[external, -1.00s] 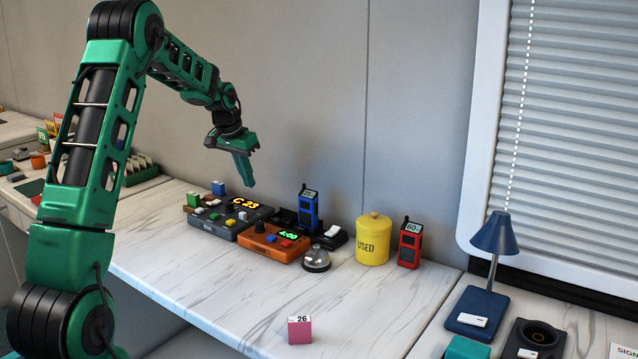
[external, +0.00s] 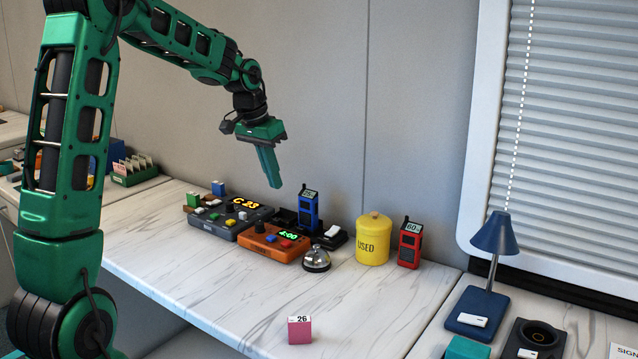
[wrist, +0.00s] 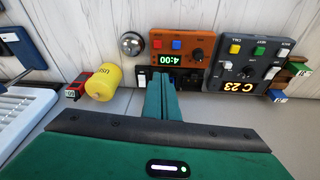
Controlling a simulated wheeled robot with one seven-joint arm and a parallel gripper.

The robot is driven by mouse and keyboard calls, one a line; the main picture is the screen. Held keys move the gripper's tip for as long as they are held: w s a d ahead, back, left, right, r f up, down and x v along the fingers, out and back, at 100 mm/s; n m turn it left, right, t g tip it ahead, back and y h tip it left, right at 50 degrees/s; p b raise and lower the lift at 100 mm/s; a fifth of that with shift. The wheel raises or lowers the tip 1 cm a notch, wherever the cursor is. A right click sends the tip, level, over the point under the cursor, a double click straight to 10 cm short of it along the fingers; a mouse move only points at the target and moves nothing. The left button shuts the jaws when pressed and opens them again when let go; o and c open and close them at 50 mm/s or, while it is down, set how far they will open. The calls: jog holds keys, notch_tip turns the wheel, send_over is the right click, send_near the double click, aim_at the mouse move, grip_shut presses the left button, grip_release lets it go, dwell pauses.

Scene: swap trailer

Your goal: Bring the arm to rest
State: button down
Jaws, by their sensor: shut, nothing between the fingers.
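My green arm reaches in from the left in the external view. My gripper (external: 275,185) is shut and empty, pointing down in the air above the back of the counter (external: 200,255). In the wrist view the gripper (wrist: 161,78) shows its closed fingers over the dark charging tray behind the orange box. It touches nothing that I can see.
Below stand a grey console (external: 238,216), an orange timer box (external: 273,242), a blue radio (external: 308,209), a bell (external: 316,259), a yellow USED canister (external: 373,240) and a red radio (external: 410,244). A pink block (external: 299,331) sits at the front. The wall is close behind.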

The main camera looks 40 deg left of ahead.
jog(key=s+d+r+m+g, duration=0.2)
jog(key=s+d+r+m, duration=0.1)
jog(key=s+d, duration=1.55)
jog(key=s+f+m, duration=0.1)
jog(key=s+f, duration=0.1)
jog(key=s, duration=0.9)
jog(key=s+d+f+g+y, duration=0.1)
jog(key=s+f, duration=0.1)
jog(key=s, duration=1)
jog(key=shift+s+d+m, duration=0.15)
jog(key=shift+s+m, duration=0.05)
jog(key=shift+m, duration=0.2)
jog(key=shift+f, duration=0.1)
jog(key=shift+w+f, duration=0.25)
jog(key=shift+w, duration=0.4)
